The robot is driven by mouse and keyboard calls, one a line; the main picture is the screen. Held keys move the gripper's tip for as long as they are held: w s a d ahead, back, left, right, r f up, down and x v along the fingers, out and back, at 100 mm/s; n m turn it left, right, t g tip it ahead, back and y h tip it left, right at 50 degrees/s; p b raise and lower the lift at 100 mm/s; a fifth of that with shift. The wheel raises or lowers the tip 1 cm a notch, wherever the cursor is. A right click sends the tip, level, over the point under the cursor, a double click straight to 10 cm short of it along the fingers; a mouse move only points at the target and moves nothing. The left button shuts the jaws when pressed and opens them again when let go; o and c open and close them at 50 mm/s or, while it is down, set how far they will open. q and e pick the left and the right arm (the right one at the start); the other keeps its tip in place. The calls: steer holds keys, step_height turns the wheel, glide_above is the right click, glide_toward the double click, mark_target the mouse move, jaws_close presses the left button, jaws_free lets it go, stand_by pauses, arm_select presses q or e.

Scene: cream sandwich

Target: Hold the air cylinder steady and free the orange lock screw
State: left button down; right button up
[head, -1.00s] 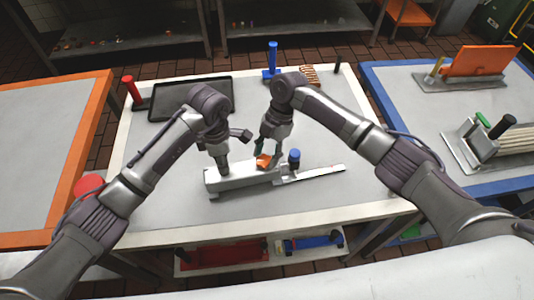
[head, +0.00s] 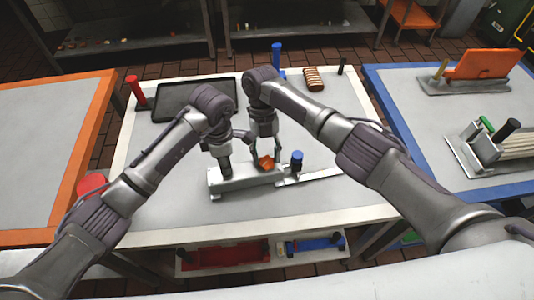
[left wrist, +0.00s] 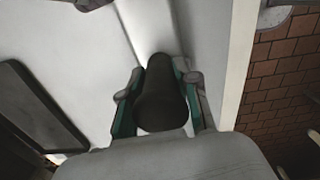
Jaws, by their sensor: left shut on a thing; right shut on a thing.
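The air cylinder (head: 240,180) is a long pale block lying on the white table, and its pale body also shows in the left wrist view (left wrist: 150,25). My left gripper (head: 225,172) is at its left part. In the left wrist view my left gripper (left wrist: 160,105) is shut on a dark handle (left wrist: 162,95), one finger on each side. The orange lock screw (head: 266,163) stands on the cylinder's right part. My right gripper (head: 264,157) comes down from above and is shut on the screw, partly hiding it.
A blue-topped post (head: 296,160) stands close right of the screw, by a flat metal strip (head: 318,175). A black tray (head: 190,98), a red-handled tool (head: 135,90) and a ridged brown block (head: 313,77) lie further back. The table front (head: 300,205) is clear.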

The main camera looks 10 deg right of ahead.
steer(key=shift+a+n+h, duration=0.1)
steer(key=shift+n+h, duration=0.4)
steer(key=shift+n, duration=0.7)
steer(key=o, duration=1.2)
steer(key=shift+c, duration=0.2)
steer(key=shift+r, duration=0.1)
steer(key=v, duration=1.1)
steer(key=shift+r, duration=0.4)
steer(key=shift+a, duration=0.15)
steer(key=shift+c, duration=1.3)
